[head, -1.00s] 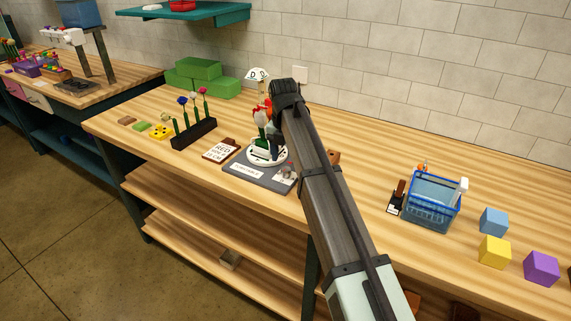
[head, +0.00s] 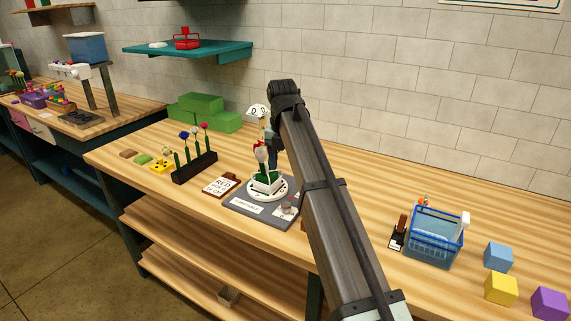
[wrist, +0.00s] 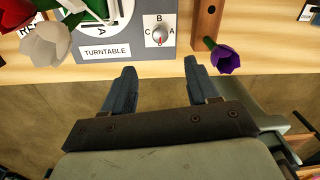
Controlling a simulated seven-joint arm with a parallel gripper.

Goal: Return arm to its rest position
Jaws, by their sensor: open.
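My gripper (wrist: 158,85) is open and empty in the wrist view. Its two blue-grey fingers point toward the turntable's front edge and the bench edge. In the head view the turntable base (head: 243,209) carries a white disc with a vase of red and white flowers (head: 261,160). My arm reaches up from the lower right and ends just right of the flowers. The gripper itself is mostly hidden behind the arm there.
A purple flower (wrist: 226,60) lies by a wooden block right of the turntable. A flower rack (head: 195,168), a "RED" card (head: 221,185), a blue basket (head: 434,238) and colored cubes (head: 498,256) stand on the bench. Green blocks (head: 203,104) are at the back.

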